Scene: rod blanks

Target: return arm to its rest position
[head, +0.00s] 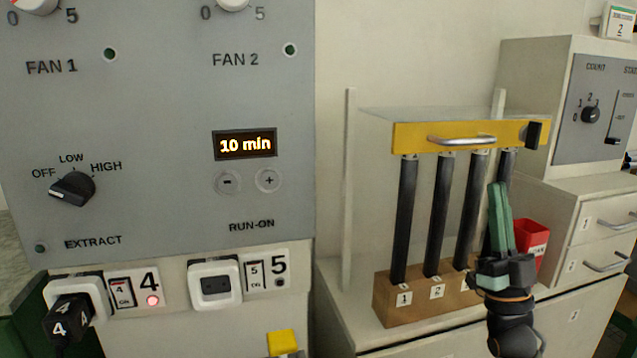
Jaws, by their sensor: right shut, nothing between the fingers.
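My right gripper (497,190) stands at the right with its green fingers pointing up and shut, empty. It is in front of the right part of a rack of black rods (440,215). The rods stand upright in a wooden block (395,303) with numbered labels; 1 and 2 can be read. My right gripper hides part of the rightmost rods and the block's right end. I cannot tell whether it touches them. My left gripper is not in view.
A yellow bar (412,137) with a metal handle crosses the rod tops. A red container (530,240) stands behind my gripper. A grey fan panel (140,200) fills the left, its display reading 10 min. Below are socket 4 with a black plug (70,318) and empty socket 5 (215,286).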

